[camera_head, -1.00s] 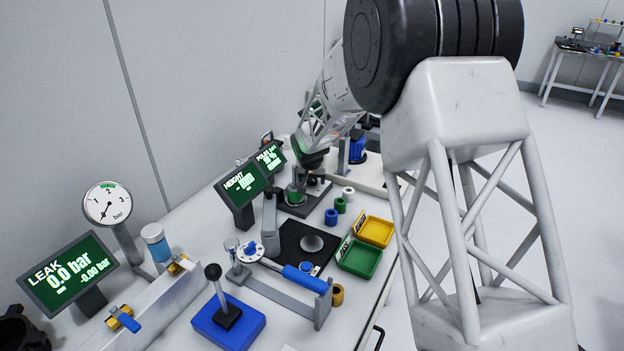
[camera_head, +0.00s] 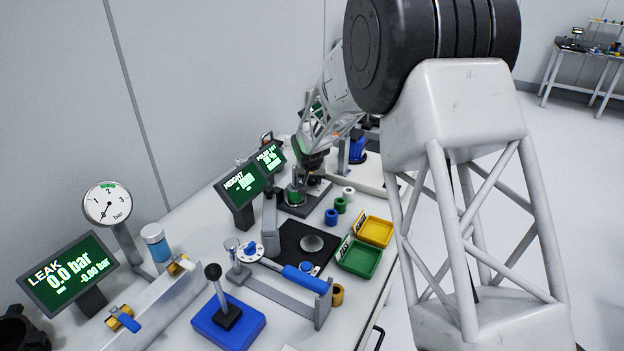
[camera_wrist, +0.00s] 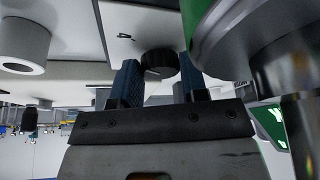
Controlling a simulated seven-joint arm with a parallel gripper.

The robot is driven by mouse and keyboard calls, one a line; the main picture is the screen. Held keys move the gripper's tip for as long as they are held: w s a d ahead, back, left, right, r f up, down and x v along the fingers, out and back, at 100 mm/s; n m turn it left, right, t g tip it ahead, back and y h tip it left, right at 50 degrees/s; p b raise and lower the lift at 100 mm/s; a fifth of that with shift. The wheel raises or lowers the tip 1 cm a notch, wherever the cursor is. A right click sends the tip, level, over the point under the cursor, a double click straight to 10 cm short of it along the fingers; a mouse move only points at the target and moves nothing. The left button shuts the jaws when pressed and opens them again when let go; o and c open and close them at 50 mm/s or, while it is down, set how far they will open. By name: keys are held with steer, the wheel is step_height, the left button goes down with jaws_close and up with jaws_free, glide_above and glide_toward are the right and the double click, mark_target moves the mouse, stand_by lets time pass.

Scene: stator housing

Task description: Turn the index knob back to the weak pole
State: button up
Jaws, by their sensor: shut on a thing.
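In the wrist view, the index knob (camera_wrist: 159,64) is a dark ribbed round knob on a pale plate marked with a "4". The two blue fingers of my gripper (camera_wrist: 159,82) stand on either side of it, shut on it. The green stator housing (camera_wrist: 207,22) fills the upper right, close beside the right finger. In the head view my gripper (camera_head: 312,162) is low over the index station, and the green housing (camera_head: 296,194) shows just below it. The knob is hidden there. The pole display (camera_head: 270,158) stands behind the station; its text is too small to read surely.
The height display (camera_head: 241,186) stands left of the station. Blue, green and white rings (camera_head: 331,216) lie at its front right. A yellow tray (camera_head: 375,231) and a green tray (camera_head: 359,258) sit near the table edge.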

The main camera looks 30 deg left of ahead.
steer(key=shift+n, duration=0.3)
steer(key=shift+d+n+g+y, duration=0.1)
steer(key=shift+n+g+y, duration=0.3)
steer(key=shift+n, duration=0.7)
steer(key=shift+w+n+y, duration=0.1)
steer(key=shift+n+y, duration=0.3)
steer(key=shift+n, duration=0.4)
steer(key=o, duration=0.9)
steer(key=shift+d+r, duration=0.1)
steer(key=shift+r, duration=0.1)
steer(key=shift+v, duration=0.95)
steer(key=v, duration=0.3)
steer(key=shift+s+d+f, duration=0.1)
steer(key=shift+s+d, duration=4)
steer(key=shift+d, duration=0.25)
